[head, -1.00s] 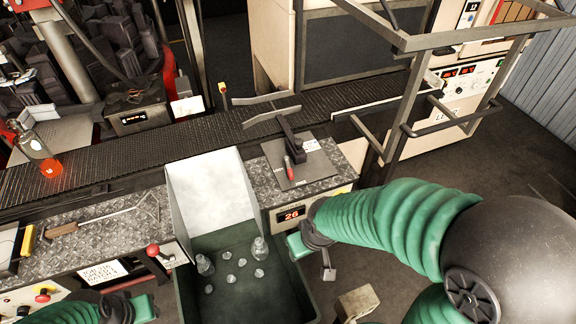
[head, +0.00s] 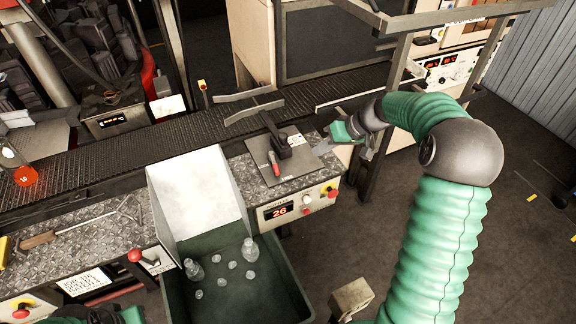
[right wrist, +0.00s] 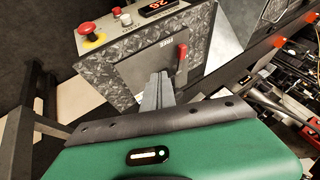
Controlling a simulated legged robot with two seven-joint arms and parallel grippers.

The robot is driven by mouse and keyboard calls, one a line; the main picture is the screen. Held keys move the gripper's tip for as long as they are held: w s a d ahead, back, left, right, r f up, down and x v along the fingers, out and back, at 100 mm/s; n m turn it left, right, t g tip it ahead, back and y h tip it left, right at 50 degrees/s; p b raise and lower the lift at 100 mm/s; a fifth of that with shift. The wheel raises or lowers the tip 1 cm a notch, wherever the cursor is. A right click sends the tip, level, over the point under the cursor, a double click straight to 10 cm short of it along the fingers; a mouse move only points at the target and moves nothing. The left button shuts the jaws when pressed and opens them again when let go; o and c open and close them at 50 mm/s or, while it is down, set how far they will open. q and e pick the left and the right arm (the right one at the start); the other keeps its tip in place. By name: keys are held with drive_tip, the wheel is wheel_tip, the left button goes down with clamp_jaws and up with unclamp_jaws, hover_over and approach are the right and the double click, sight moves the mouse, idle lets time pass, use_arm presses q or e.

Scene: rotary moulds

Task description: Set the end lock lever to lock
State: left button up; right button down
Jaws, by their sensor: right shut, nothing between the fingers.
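The end lock lever has a red handle (head: 274,163) and sits on a flat grey plate (head: 262,150) beside the conveyor. The red handle also shows in the right wrist view (right wrist: 182,56), just beyond my fingers. My right gripper (head: 323,147) is to the right of the lever and apart from it in the head view. In the right wrist view its fingers (right wrist: 160,82) are together and empty, over the plate's near edge. Only a part of my left gripper (head: 131,315) shows at the bottom left edge; its fingers are hidden.
A dark green bin (head: 180,297) with bottles and glass pieces stands below a white chute (head: 195,190). A control box (head: 298,206) with a red display and buttons is at the bench front. A dark conveyor (head: 150,140) runs behind. A metal frame post (head: 393,75) stands behind my right arm.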

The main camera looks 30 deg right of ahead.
sight(274, 163)
drive_tip(key=shift+w+a, duration=0.1)
drive_tip(key=shift+a, duration=0.15)
drive_tip(key=p+x, duration=0.1)
drive_tip(key=x, duration=0.8)
drive_tip(key=shift+w+f, duration=0.15)
drive_tip(key=shift+f, duration=0.1)
drive_tip(key=a, duration=0.1)
drive_tip(key=w+a+p, duration=0.1)
drive_tip(key=a, duration=0.1)
drive_tip(key=shift+a+f, duration=0.15)
drive_tip(key=shift+a, duration=0.4)
drive_tip(key=shift+f, duration=0.1)
